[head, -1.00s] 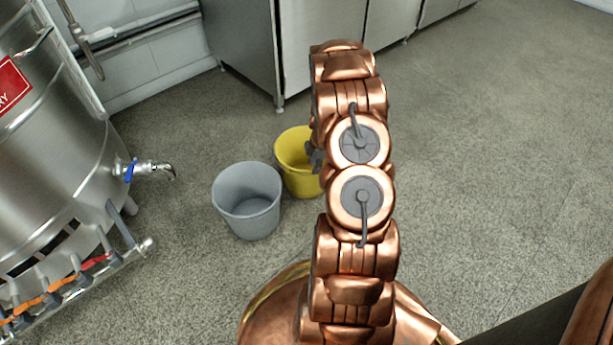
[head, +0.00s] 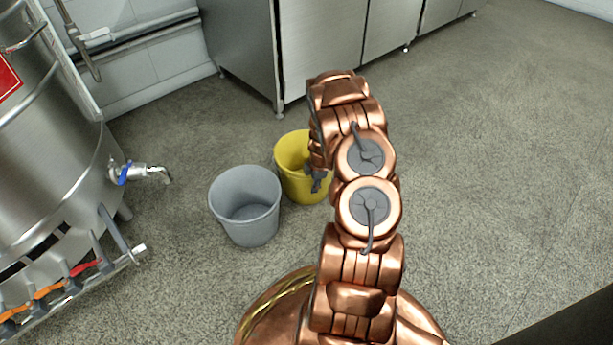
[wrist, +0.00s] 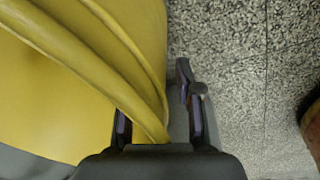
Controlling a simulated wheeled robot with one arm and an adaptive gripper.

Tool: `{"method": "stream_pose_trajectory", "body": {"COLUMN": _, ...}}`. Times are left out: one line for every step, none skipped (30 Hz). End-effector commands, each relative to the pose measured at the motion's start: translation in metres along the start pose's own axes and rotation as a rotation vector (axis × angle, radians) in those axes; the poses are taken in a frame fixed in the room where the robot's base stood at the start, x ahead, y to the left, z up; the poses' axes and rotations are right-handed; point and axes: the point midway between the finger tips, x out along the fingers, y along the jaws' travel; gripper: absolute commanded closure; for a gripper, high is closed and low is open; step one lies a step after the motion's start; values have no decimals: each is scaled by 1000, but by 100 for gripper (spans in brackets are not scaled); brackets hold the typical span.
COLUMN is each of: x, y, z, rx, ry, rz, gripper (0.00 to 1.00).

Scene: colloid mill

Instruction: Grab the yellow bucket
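The yellow bucket (head: 297,179) stands on the floor just right of the grey bucket, partly hidden by my arm. My gripper (head: 317,180) is low at the bucket's right side in the head view, mostly covered by the arm. In the wrist view, the yellow bucket (wrist: 85,75) fills the left half. My gripper there (wrist: 160,115) is open, with the bucket's rim reaching between its fingers. One finger overlaps the yellow side and the other is over the floor side. I cannot tell whether either finger touches the rim.
The grey bucket (head: 246,205) stands close against the yellow one on the left. A steel tank (head: 50,130) with a blue-handled tap (head: 140,172) is at the far left. Steel cabinets (head: 320,45) stand behind. The floor to the right (head: 500,150) is clear.

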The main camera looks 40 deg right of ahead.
Motion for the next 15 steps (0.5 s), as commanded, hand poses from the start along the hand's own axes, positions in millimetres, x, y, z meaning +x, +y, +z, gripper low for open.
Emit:
{"method": "stream_pose_trajectory", "body": {"x": 0, "y": 0, "z": 0, "rx": 0, "ry": 0, "rz": 0, "gripper": 65}}
{"method": "stream_pose_trajectory", "body": {"x": 0, "y": 0, "z": 0, "rx": 0, "ry": 0, "rz": 1, "gripper": 65}}
{"method": "stream_pose_trajectory", "body": {"x": 0, "y": 0, "z": 0, "rx": 0, "ry": 0, "rz": 1, "gripper": 65}}
{"method": "stream_pose_trajectory", "body": {"x": 0, "y": 0, "z": 0, "rx": 0, "ry": 0, "rz": 1, "gripper": 65}}
{"method": "stream_pose_trajectory", "body": {"x": -1, "y": 0, "z": 0, "rx": 0, "ry": 0, "rz": 1, "gripper": 65}}
{"method": "stream_pose_trajectory", "body": {"x": -1, "y": 0, "z": 0, "rx": 0, "ry": 0, "rz": 1, "gripper": 67}}
{"method": "stream_pose_trajectory", "body": {"x": -1, "y": 0, "z": 0, "rx": 0, "ry": 0, "rz": 1, "gripper": 71}}
{"method": "stream_pose_trajectory", "body": {"x": -1, "y": 0, "z": 0, "rx": 0, "ry": 0, "rz": 1, "gripper": 74}}
{"method": "stream_pose_trajectory", "body": {"x": -1, "y": 0, "z": 0, "rx": 0, "ry": 0, "rz": 1, "gripper": 78}}
{"method": "stream_pose_trajectory", "body": {"x": -1, "y": 0, "z": 0, "rx": 0, "ry": 0, "rz": 1, "gripper": 81}}
{"method": "stream_pose_trajectory", "body": {"x": -1, "y": 0, "z": 0, "rx": 0, "ry": 0, "rz": 1, "gripper": 84}}
{"method": "stream_pose_trajectory", "body": {"x": -1, "y": 0, "z": 0, "rx": 0, "ry": 0, "rz": 1, "gripper": 88}}
{"method": "stream_pose_trajectory", "body": {"x": -1, "y": 1, "z": 0, "rx": 0, "ry": 0, "rz": 1, "gripper": 91}}
{"method": "stream_pose_trajectory", "body": {"x": -1, "y": 1, "z": 0, "rx": 0, "ry": 0, "rz": 1, "gripper": 94}}
{"method": "stream_pose_trajectory", "body": {"x": -1, "y": 1, "z": 0, "rx": 0, "ry": 0, "rz": 1, "gripper": 99}}
